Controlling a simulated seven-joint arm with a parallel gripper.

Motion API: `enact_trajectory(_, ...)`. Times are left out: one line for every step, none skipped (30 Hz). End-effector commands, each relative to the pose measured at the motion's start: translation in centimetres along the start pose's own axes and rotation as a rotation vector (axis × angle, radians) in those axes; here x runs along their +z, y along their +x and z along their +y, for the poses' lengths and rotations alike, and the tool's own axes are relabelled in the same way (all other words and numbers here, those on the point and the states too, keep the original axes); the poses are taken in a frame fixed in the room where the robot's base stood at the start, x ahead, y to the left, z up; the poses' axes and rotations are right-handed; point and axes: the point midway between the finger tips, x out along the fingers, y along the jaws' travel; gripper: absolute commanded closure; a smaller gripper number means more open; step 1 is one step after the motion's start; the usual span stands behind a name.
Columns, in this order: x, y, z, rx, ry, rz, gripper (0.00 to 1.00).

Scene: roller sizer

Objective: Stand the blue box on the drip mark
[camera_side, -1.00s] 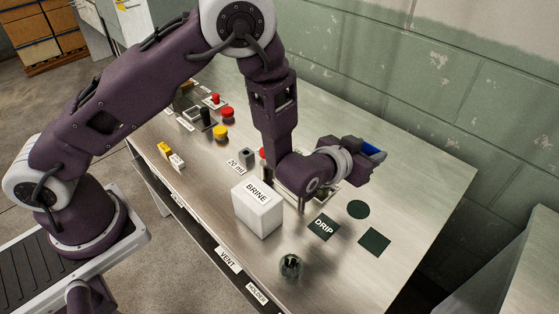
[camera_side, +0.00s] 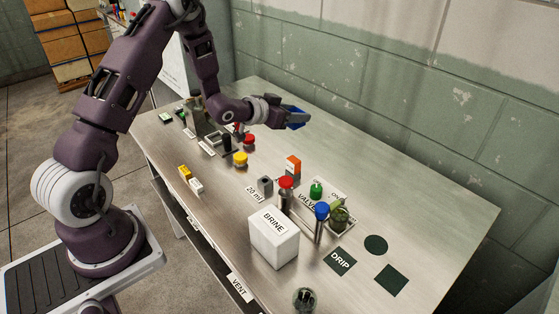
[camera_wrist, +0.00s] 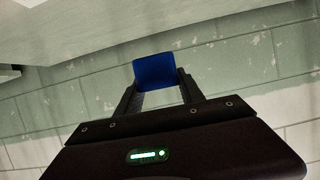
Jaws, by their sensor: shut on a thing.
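The blue box shows as a small blue block (camera_wrist: 156,69) between my fingers in the wrist view, and as a partly hidden blue patch (camera_side: 296,124) in the side view. My gripper (camera_side: 290,115) is shut on it and holds it above the back part of the steel table, pointing to the right. My fingers also show in the wrist view (camera_wrist: 158,88). The drip mark is a dark green square with the word DRIP (camera_side: 340,262), flat and bare on the table at the front right, well away from my gripper.
A white BRINE box (camera_side: 274,245) stands left of the drip mark. Beside it are the VALVE tray with red-, blue- and green-topped parts (camera_side: 316,190). A dark disc (camera_side: 376,245) and a dark square (camera_side: 391,279) lie right of the mark. A dark round item (camera_side: 304,299) stands in front.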

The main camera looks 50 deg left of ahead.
Motion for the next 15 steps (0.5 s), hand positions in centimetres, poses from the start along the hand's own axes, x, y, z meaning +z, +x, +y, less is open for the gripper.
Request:
enact_trajectory(1.8,0.8,-1.3,-0.001,-0.007,-0.005,0.93)
enact_trajectory(2.6,1.1,-1.8,0.001,-0.010,-0.002,0.93)
enact_trajectory(3.5,1.5,-2.4,0.005,-0.012,-0.001,0.93)
enact_trajectory(4.0,1.6,-2.7,0.006,-0.014,0.000,0.93)
enact_trajectory(4.5,1.8,-3.0,0.007,-0.016,0.002,0.93)
enact_trajectory(5.2,2.0,-3.2,0.010,-0.017,0.002,0.93)
enact_trajectory(5.8,2.3,-3.2,0.011,-0.018,0.001,0.93)
enact_trajectory(6.5,2.6,-3.2,0.012,-0.019,0.001,0.93)
enact_trajectory(7.5,3.0,-3.2,0.013,-0.019,0.000,0.93)
enact_trajectory(8.2,3.2,-3.2,0.013,-0.019,0.001,0.93)
enact_trajectory(8.8,3.5,-3.2,0.013,-0.019,0.001,0.93)
enact_trajectory(9.4,3.8,-3.2,0.013,-0.018,0.002,0.93)
enact_trajectory(9.9,4.0,-3.2,0.013,-0.018,0.002,0.93)
enact_trajectory(10.3,4.1,-3.2,0.012,-0.018,0.003,0.93)
enact_trajectory(10.9,4.4,-3.2,0.012,-0.018,0.002,0.93)
